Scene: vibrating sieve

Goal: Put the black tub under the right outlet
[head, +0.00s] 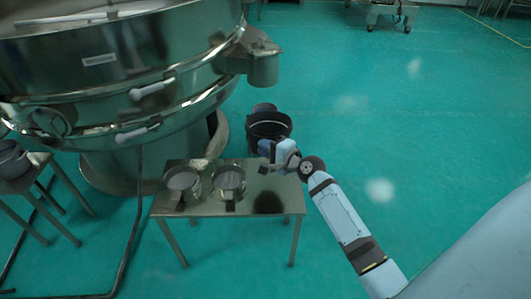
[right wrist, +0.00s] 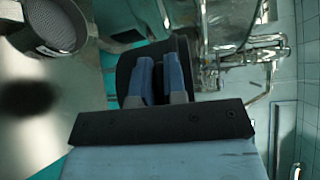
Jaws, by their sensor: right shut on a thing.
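The black tub (head: 270,123) is at the far edge of the small steel table, past its right half; I cannot tell how high it is above the floor. My right gripper (head: 275,148) is shut on its near side. In the right wrist view the two blue fingers (right wrist: 160,80) close on the tub's dark wall (right wrist: 125,68). The sieve's right outlet (head: 263,66) is a steel spout beyond the tub, higher up in the picture. My left gripper is not in view.
The steel table (head: 170,206) carries two small handled pans, a left one (head: 182,181) and a right one (head: 229,180). The big steel sieve (head: 110,75) fills the upper left. A side stand (head: 25,178) is at far left.

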